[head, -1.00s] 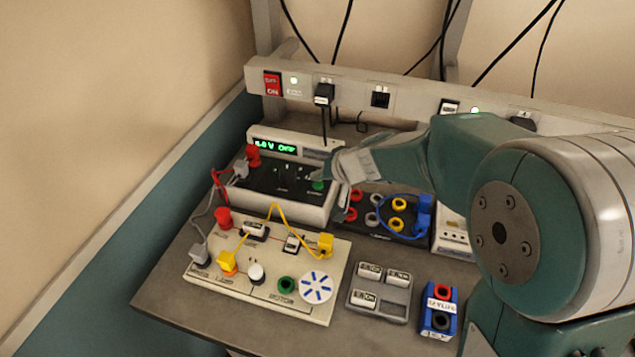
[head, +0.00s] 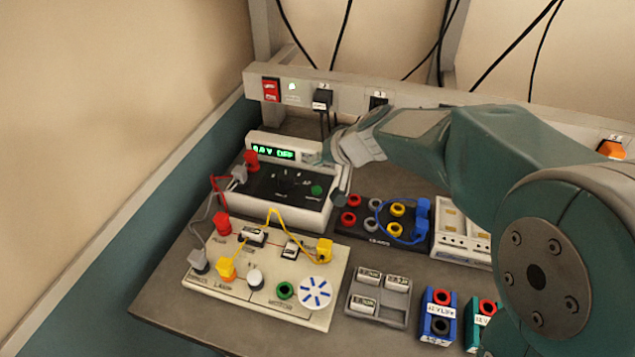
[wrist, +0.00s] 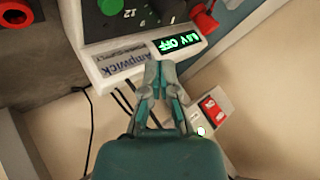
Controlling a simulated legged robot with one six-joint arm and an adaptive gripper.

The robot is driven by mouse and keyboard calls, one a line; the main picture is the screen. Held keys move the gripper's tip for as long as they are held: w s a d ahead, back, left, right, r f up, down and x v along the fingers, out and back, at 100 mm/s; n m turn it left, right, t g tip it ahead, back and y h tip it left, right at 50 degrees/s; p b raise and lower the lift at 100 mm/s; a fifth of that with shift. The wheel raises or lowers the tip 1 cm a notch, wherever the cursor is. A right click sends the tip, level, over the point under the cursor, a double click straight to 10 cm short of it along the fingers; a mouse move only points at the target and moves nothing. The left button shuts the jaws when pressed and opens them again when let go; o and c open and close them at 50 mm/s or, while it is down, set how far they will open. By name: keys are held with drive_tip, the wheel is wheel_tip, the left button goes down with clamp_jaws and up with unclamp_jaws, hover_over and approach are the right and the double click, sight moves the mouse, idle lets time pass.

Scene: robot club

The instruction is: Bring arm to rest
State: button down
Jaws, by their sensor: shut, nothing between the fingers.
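My gripper (head: 335,160) is at the right end of the white power supply (head: 287,205), above its display edge. Its fingers are shut and empty; the wrist view shows the fingertips (wrist: 160,68) together in front of the supply's front face. The green display (head: 273,152) reads OFF; its digits are hard to read. I cannot tell whether the fingers touch the casing.
A circuit board (head: 265,275) with red, yellow and grey plugs lies in front. A grey tray (head: 380,300), a blue block (head: 438,312) and a black socket panel (head: 370,222) lie to the right. A power rail (head: 350,98) with a red switch (head: 271,90) runs behind.

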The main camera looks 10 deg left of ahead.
drive_tip(key=s+d+r+m+h, duration=0.1)
drive_tip(key=s+d+h, duration=0.3)
drive_tip(key=s+d, duration=0.8)
drive_tip(key=s+d+r+m+h, duration=0.1)
drive_tip(key=s+d+r+h, duration=0.1)
drive_tip(key=s+d, duration=1)
drive_tip(key=shift+s+r+m+t+h, duration=0.35)
drive_tip(key=shift+s+h, duration=0.2)
drive_tip(key=shift+h, duration=0.35)
